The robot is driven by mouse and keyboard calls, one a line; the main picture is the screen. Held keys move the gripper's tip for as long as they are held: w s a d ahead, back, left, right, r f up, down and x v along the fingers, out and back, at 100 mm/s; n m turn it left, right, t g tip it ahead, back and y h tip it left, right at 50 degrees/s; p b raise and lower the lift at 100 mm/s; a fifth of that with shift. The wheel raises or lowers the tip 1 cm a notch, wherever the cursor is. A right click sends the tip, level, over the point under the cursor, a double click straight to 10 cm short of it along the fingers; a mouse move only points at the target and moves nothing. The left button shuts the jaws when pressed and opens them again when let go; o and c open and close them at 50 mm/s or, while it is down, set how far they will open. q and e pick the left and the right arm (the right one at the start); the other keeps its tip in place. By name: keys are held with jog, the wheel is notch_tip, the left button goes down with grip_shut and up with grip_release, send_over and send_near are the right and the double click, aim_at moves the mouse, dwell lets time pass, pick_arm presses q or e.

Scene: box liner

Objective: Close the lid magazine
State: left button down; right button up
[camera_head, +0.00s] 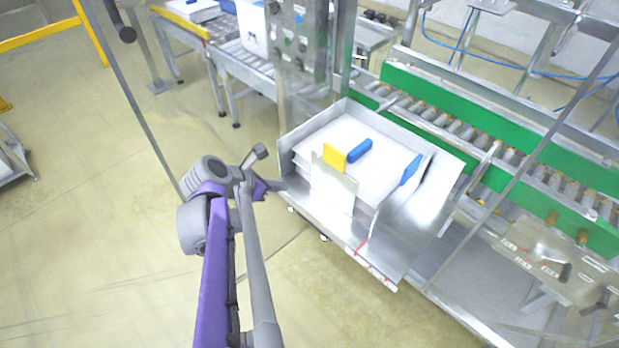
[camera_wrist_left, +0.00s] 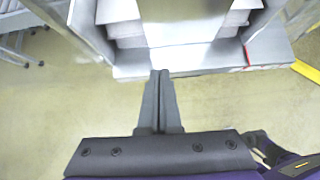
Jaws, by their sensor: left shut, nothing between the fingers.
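The lid magazine (camera_head: 384,268) is an open metal tray right of centre in the head view, holding a stack of white lids (camera_head: 385,150). An upright metal plate (camera_head: 333,188) with a yellow tab (camera_head: 334,157) stands at the front of the stack. Blue pieces (camera_head: 360,150) show at the top and right of the stack. My left gripper (camera_head: 276,187) is just left of the tray's front left corner. In the left wrist view my left gripper (camera_wrist_left: 160,76) is shut and empty, with the tray's front edge (camera_wrist_left: 200,64) just beyond its tips. My right gripper is out of view.
A roller conveyor with green side rails (camera_head: 455,105) runs behind and right of the magazine. A metal post with a control panel (camera_head: 299,40) stands behind it. Another roller conveyor (camera_head: 222,62) lies at the back left. The floor (camera_head: 90,230) at left is clear.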

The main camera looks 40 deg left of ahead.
pick_arm(q)
jog(key=b, duration=0.4)
send_near(318, 181)
jog(key=x, duration=0.5)
jog(key=shift+s+f, duration=0.15)
jog(key=shift+f, duration=0.2)
jog(key=shift+w, duration=0.5)
jog(key=shift+s, duration=0.1)
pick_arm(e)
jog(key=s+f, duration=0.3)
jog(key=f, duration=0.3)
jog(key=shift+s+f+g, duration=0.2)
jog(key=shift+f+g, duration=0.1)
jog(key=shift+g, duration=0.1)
